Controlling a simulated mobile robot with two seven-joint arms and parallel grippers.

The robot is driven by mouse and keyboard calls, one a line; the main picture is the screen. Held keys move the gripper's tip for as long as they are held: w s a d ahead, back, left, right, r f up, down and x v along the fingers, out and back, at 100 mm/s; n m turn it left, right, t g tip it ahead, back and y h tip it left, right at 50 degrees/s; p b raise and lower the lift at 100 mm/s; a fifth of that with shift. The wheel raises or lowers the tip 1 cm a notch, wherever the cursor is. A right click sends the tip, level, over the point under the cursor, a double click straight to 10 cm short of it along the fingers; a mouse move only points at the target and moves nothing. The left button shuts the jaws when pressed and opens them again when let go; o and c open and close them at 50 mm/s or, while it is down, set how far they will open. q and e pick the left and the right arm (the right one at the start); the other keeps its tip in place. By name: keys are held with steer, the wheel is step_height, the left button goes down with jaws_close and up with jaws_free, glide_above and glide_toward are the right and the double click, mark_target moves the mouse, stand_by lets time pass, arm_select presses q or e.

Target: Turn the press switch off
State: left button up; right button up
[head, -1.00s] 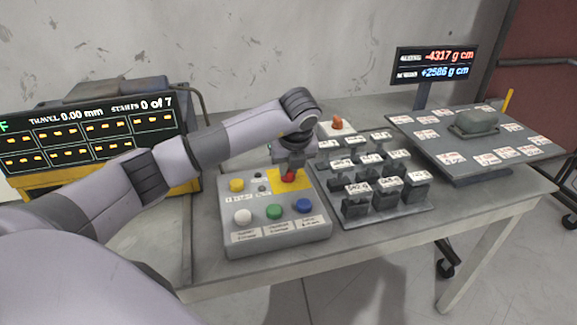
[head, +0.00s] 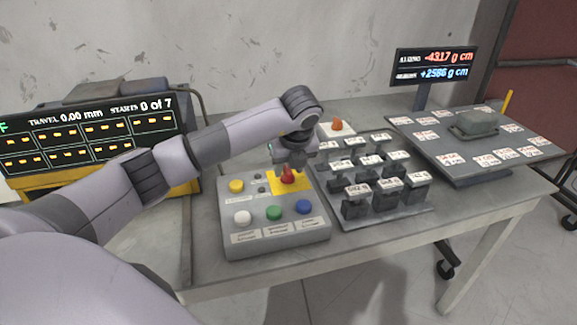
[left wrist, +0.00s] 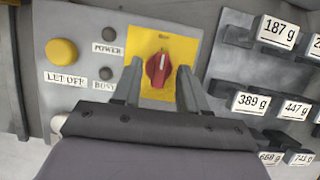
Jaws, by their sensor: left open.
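The press switch is a red rotary knob (head: 288,175) on a yellow plate, on the grey control box (head: 230,207). In the left wrist view the red knob (left wrist: 159,68) has a white mark pointing up toward the plate's top. My left gripper (head: 291,168) is over the knob. In the left wrist view its two fingers (left wrist: 158,82) stand apart, one on each side of the knob's lower part, with gaps visible. Whether they touch the knob cannot be told. My right gripper is not in view.
The box also has yellow (head: 236,185), white (head: 242,217), green (head: 274,213) and blue (head: 304,206) buttons. A rack of labelled weights (head: 388,214) stands close on the right. Behind it are a labelled board (head: 470,165) and a display (head: 434,64). Another display (head: 90,135) stands left.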

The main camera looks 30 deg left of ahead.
arm_select(q)
steer(key=v, duration=0.6)
steer(key=shift+r, duration=0.25)
steer(key=shift+s+d, duration=0.1)
steer(key=shift+s, duration=0.05)
